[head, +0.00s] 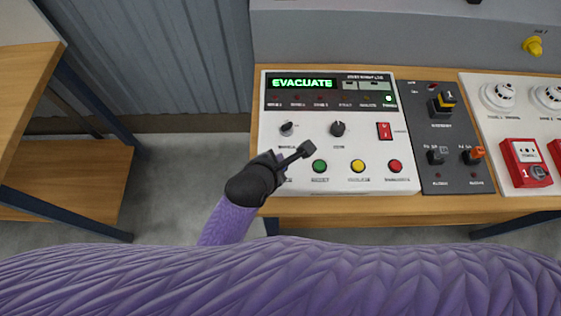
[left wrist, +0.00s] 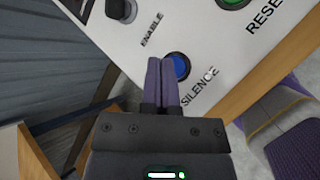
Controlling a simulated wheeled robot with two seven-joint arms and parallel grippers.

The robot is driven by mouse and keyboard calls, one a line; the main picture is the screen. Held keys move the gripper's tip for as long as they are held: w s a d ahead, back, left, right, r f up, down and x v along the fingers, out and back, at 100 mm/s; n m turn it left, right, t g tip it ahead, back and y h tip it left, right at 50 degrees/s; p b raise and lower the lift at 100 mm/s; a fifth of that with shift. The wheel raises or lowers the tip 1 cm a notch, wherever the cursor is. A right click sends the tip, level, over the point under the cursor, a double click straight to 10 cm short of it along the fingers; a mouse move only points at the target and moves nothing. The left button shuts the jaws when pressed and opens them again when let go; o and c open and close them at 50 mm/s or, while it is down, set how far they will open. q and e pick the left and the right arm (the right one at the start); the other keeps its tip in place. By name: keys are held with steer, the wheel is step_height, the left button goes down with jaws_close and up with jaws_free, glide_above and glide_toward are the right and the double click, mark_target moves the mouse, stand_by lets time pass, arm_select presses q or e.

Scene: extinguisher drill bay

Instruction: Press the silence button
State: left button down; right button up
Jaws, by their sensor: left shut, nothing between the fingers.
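The silence button (left wrist: 181,66) is blue and round, beside the printed word SILENCE on the white control panel (head: 345,116) in the left wrist view. Its right part shows past my left gripper's fingers; its left edge is partly covered. In the head view my left gripper hides the button. My left gripper (head: 306,149) is shut and empty over the panel's lower left part. Its fingertips, also in the left wrist view (left wrist: 162,62), overlap the button's left edge in the picture. I cannot tell whether they touch it. My right gripper is not in view.
The green reset button (head: 319,166), yellow button (head: 358,166) and red button (head: 395,166) continue the row rightward. Two black knobs and a red switch (head: 384,131) sit above. The display (head: 302,83) reads EVACUATE. A dark panel (head: 446,135) stands to the right.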

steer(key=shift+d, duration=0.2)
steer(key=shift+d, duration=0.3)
arm_select(q)
steer(key=shift+f, duration=0.1)
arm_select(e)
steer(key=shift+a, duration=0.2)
arm_select(q)
steer(key=shift+f, duration=0.35)
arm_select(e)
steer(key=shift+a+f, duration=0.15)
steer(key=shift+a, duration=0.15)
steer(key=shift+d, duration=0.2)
